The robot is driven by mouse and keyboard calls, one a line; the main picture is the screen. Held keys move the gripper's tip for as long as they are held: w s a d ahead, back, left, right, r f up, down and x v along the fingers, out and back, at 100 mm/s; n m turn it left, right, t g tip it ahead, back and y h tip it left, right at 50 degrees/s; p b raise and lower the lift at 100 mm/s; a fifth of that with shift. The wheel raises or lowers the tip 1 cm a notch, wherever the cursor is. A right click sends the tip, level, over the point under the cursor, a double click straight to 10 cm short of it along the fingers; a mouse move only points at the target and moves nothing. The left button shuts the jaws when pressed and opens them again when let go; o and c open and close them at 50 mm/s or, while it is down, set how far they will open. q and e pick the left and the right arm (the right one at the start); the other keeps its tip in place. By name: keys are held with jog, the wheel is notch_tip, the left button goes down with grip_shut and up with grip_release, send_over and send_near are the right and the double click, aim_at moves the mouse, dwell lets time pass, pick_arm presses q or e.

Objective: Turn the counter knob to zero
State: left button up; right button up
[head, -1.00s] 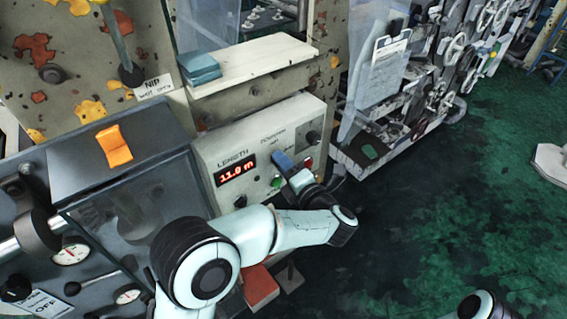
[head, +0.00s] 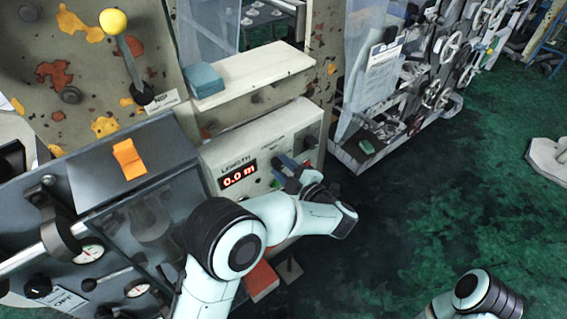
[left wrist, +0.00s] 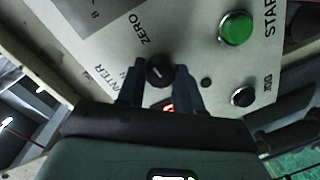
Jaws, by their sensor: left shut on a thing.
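The counter knob (left wrist: 160,70) is small, round and black with a pale mark on its face. In the left wrist view it sits on the pale control panel (left wrist: 190,45) near the printed words ZERO and a partly hidden "...NTER". My left gripper (left wrist: 160,80) is shut on the knob, one dark finger on each side. In the head view my left gripper (head: 284,170) is at the panel front and hides the knob. The red LENGTH display (head: 238,174) reads 0.0 m. My right gripper is out of view; only part of that arm shows at the bottom right.
A green START button (left wrist: 236,28) and a black JOG button (left wrist: 243,97) are close to the right of my fingers. A shelf (head: 262,72) with a blue block (head: 205,80) is above the panel. Green floor (head: 440,190) is open to the right.

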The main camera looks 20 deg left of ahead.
pick_arm(q)
jog(key=shift+m+p, duration=0.5)
jog(key=shift+m, duration=0.2)
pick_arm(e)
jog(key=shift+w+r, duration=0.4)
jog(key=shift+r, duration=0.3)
pick_arm(q)
jog(key=o, duration=1)
jog(key=b+v, duration=0.2)
jog(key=v, duration=1.1)
jog(key=shift+d, duration=0.3)
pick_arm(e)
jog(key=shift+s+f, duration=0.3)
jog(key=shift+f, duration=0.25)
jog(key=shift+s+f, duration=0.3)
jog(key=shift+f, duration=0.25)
